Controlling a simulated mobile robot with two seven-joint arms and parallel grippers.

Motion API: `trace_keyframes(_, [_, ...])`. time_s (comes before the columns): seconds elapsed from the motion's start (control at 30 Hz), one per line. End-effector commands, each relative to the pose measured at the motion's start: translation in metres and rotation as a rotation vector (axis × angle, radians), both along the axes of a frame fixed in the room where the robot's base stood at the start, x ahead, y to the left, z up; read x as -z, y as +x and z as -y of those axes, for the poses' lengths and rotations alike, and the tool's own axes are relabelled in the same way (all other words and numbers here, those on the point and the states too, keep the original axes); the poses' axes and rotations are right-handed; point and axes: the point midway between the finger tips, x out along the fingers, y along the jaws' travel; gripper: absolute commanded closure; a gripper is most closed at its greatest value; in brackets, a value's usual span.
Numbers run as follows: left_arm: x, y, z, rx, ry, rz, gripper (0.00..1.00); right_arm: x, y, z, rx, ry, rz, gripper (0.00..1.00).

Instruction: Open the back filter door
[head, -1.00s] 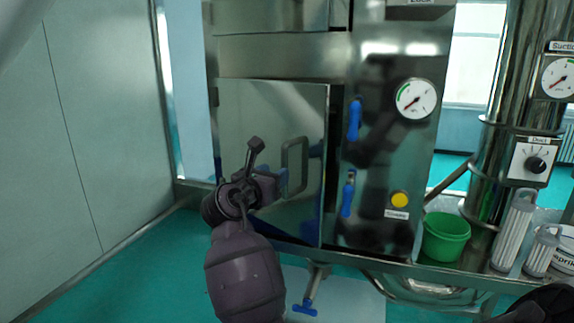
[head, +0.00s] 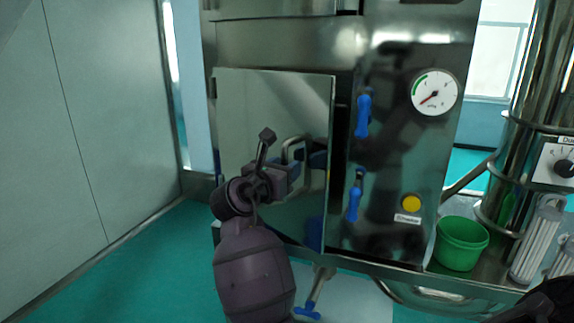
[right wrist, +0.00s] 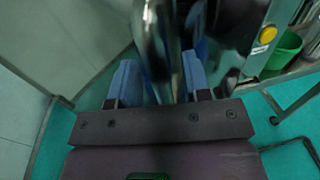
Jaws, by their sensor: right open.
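The filter door is a shiny steel panel (head: 240,120) on the left of the machine. It looks slightly ajar, with a dark gap along its right edge. Its bent metal handle (head: 293,143) shows in the head view, partly behind my right gripper (head: 300,170). In the right wrist view the handle (right wrist: 150,40) runs between the two blue fingers of my right gripper (right wrist: 160,82), which are open. I cannot tell whether either finger touches it. My left gripper is in neither view.
Two blue latch levers (head: 363,115) (head: 354,197) sit right of the door. A gauge (head: 434,93) and a yellow button (head: 411,203) are on the panel. A green bucket (head: 460,243) stands at right. Floor at left is clear.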

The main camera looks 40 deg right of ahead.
Motion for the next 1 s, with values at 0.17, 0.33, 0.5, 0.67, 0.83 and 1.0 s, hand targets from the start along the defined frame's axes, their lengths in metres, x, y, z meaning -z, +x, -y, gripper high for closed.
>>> trace_keyframes(0.17, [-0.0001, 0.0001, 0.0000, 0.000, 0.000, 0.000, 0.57, 0.0000, -0.0014, -0.0006, 0.001, 0.000, 0.000, 0.56])
trace_keyframes(0.33, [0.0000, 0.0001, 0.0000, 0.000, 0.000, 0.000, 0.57, -0.0001, -0.0016, -0.0006, 0.001, 0.000, 0.000, 0.56])
trace_keyframes(0.5, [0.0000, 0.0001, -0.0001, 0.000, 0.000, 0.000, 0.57, -0.0001, -0.0016, -0.0006, 0.001, 0.000, 0.000, 0.64])
trace_keyframes(0.67, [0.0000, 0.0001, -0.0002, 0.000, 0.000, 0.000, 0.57, -0.0001, -0.0016, -0.0005, 0.001, 0.000, 0.000, 0.88])
trace_keyframes(0.83, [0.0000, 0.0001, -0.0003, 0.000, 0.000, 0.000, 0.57, -0.0001, -0.0016, -0.0005, 0.001, 0.000, 0.000, 1.00])
trace_keyframes(1.0, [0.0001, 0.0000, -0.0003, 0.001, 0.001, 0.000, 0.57, -0.0002, -0.0010, -0.0007, 0.001, 0.000, 0.000, 1.00])
